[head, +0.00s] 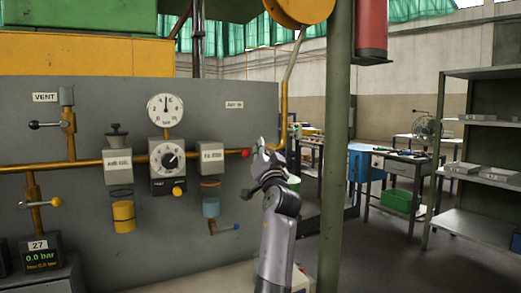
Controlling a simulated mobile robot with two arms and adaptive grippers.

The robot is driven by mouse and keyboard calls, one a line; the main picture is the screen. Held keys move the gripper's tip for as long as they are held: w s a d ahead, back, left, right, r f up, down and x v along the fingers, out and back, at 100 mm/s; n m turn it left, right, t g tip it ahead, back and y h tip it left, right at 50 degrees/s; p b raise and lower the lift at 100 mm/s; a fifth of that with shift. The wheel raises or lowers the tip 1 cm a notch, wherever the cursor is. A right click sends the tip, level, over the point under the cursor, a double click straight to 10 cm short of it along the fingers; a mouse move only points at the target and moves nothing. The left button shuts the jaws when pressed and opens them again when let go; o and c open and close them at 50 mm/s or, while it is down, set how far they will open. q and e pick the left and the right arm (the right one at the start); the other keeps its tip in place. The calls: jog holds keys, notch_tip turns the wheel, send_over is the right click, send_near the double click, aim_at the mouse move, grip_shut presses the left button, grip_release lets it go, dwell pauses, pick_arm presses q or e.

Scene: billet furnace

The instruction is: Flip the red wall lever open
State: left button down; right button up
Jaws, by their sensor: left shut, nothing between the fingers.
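A small red knob (245,153), which looks like the end of the red wall lever, shows beside the right-hand labelled grey box on the grey panel. The lever's arm is hard to make out. My left gripper (262,152) is shut and empty, just to the right of the red knob. I cannot tell whether it touches the knob. The gripper and my grey forearm hide part of the panel's right edge and the pipe there. My right gripper is not in view.
A green post (337,150) stands right of my arm. Shelves (470,120) and workbenches are farther right.

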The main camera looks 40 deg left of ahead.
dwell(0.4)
pick_arm(q)
jog(key=v, duration=1.2)
